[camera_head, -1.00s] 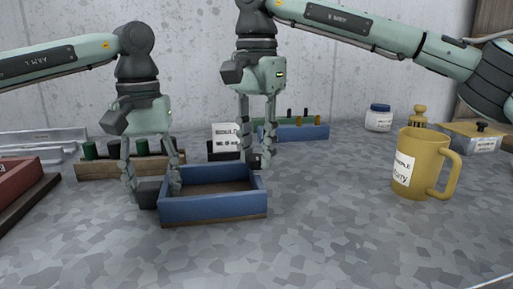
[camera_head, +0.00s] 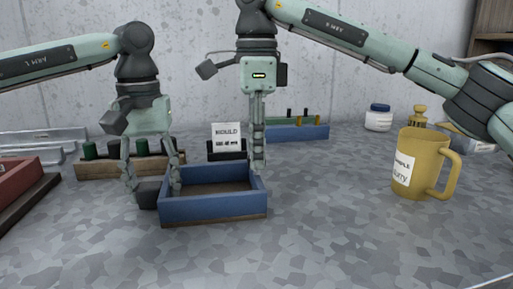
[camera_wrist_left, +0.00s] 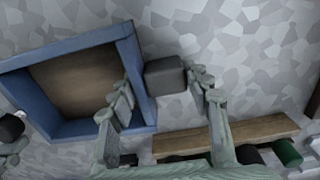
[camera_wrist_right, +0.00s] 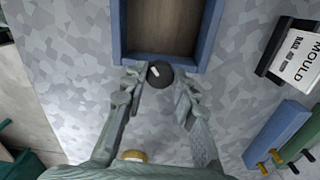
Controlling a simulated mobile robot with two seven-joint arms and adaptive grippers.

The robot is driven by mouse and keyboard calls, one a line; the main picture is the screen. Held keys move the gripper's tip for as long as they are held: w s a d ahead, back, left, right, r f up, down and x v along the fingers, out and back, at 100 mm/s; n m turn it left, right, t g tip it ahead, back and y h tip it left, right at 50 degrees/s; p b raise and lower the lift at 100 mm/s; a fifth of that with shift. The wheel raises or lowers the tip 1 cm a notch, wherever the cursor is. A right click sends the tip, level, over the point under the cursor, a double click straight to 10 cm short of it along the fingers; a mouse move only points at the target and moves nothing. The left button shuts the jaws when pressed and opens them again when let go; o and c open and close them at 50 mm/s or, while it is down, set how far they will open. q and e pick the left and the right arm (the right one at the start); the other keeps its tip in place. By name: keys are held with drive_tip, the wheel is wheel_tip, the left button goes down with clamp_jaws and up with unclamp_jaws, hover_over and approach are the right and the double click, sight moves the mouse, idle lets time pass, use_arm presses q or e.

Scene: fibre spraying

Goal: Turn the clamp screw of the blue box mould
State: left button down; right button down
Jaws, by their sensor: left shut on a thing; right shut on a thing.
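The blue box mould (camera_head: 213,209) sits on the table in front of me in the head view, open at the top with a brown floor. A dark block (camera_wrist_left: 165,77) stands at its left end. My left gripper (camera_head: 152,192) points down and is shut on this block, one finger on each side. The clamp screw's round black knob (camera_wrist_right: 160,74), with a small white mark, is at the mould's right end. My right gripper (camera_head: 258,170) points down and is shut on the knob, seen between its fingers in the right wrist view. The gripper hides the knob in the head view.
A label card reading "MOULD" (camera_head: 227,136) stands behind the mould. A wooden rack (camera_head: 105,169) with green pegs is behind the left gripper, and a blue rack (camera_head: 300,133) is further back. A yellow jug (camera_head: 420,165) stands at right. The front table is clear.

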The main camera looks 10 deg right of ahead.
drive_tip(key=m, duration=1.4)
drive_tip(key=shift+m, duration=0.3)
drive_tip(key=m, duration=1.1)
idle(0.4)
drive_tip(key=c, duration=1.2)
unclamp_jaws()
